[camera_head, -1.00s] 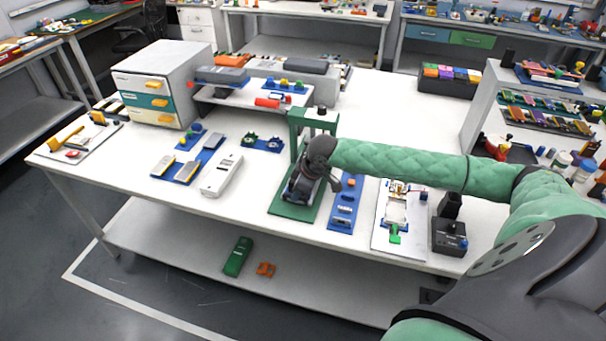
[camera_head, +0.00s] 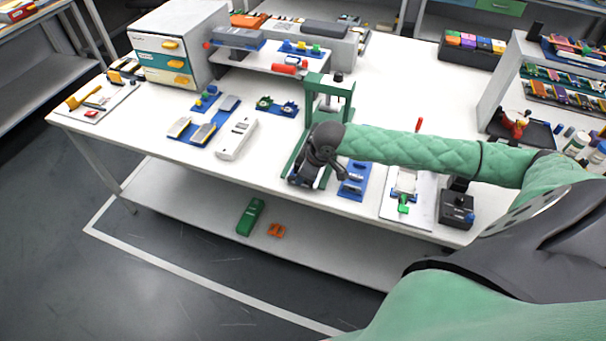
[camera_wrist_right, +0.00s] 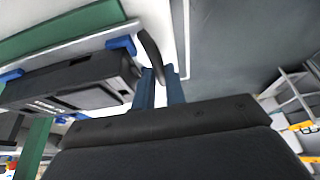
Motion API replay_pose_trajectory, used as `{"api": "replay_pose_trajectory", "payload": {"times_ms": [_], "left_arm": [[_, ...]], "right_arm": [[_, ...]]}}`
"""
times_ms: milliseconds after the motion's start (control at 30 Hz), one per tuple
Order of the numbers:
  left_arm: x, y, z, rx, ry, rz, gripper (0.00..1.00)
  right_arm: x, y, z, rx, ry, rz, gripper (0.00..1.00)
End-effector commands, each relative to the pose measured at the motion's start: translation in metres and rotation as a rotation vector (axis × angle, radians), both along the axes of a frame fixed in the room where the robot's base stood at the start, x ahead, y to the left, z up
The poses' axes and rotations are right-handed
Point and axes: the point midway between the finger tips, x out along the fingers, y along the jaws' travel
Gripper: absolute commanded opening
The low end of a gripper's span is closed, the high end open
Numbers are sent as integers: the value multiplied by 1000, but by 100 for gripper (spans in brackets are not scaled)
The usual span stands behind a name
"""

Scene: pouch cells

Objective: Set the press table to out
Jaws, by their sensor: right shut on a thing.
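The press is a green frame (camera_head: 342,88) standing on a green base plate on the white table. A dark block, apparently the press table (camera_wrist_right: 75,80), sits on light rails with blue pieces in the right wrist view. In the head view it is mostly hidden under my right gripper (camera_head: 312,172), at the front end of the base, clear of the frame. In the right wrist view my right gripper's two blue-grey fingers (camera_wrist_right: 161,90) are closed around a dark curved handle (camera_wrist_right: 150,52) beside the block. My left gripper is not in view.
Right of the press are a blue tray (camera_head: 353,182), a white board with a green clip (camera_head: 404,208) and a black box (camera_head: 457,208). Left are a white device (camera_head: 237,138) and blue trays. The bench (camera_head: 390,75) is clear behind my right arm.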

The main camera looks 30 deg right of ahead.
Motion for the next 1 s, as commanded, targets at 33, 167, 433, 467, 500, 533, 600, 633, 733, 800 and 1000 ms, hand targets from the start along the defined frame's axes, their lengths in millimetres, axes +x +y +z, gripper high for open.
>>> {"api": "replay_pose_trajectory", "payload": {"times_ms": [33,167,433,467,500,533,600,633,733,800,1000], "left_arm": [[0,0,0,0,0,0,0],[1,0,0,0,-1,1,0],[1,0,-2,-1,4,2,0],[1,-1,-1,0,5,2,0],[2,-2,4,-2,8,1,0],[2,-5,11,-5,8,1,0],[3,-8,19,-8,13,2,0],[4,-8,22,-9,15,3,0],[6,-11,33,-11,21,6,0],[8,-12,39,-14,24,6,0],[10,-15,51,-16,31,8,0]], "right_arm": [[-3,4,0,7,4,4,16],[-2,4,0,7,3,4,22],[-4,0,5,4,0,3,22],[-4,-1,8,3,0,4,22],[-6,-2,12,4,0,3,22],[-7,-3,16,4,0,3,22],[-11,-6,26,3,0,4,22],[-12,-7,30,2,1,3,22],[-17,-11,44,2,0,4,22],[-19,-12,53,3,1,5,22],[-24,-16,69,4,1,4,22]]}}
